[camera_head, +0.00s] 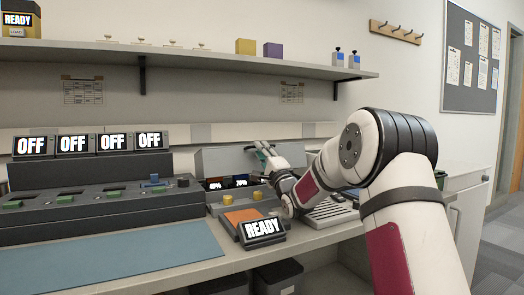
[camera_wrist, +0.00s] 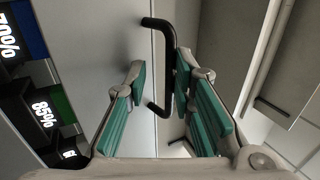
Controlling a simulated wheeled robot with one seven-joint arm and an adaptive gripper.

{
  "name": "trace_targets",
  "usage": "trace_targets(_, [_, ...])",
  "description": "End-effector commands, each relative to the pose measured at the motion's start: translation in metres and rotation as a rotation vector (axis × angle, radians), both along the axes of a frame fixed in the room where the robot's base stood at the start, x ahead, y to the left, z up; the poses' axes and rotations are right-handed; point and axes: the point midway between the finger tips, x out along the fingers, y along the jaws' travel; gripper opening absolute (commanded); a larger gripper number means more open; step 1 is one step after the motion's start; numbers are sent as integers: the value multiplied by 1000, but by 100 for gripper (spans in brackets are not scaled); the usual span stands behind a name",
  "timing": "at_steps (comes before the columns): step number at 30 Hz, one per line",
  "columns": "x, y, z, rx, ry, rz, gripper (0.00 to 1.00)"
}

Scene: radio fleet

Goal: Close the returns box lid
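The returns box appears to be the grey box (camera_head: 222,208) at the back of the bench, right of the dark row of stations. Its pale grey lid (camera_head: 222,158) stands raised behind the lit percentage displays. In the wrist view the lid panel (camera_wrist: 98,35) carries a black bar handle (camera_wrist: 170,38). My gripper (camera_wrist: 160,71) is open, its teal fingers on either side of the handle, which lies nearer the right finger. Whether a finger touches it I cannot tell.
Percentage displays (camera_wrist: 42,107) stand beside the lid. Yellow knobs (camera_head: 228,199) sit at the box front. An orange-topped unit with a READY display (camera_head: 263,229) stands in front. A blue mat (camera_head: 110,262) lies clear at left. A shelf (camera_head: 200,55) runs above.

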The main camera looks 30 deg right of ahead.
Motion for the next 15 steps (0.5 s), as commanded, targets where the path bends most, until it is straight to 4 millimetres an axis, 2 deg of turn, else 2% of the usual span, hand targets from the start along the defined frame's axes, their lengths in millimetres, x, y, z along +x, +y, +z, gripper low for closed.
trace_targets(1, [3,3,-10,5,20,5,28])
trace_targets(15, [2,2,-5,4,11,4,28])
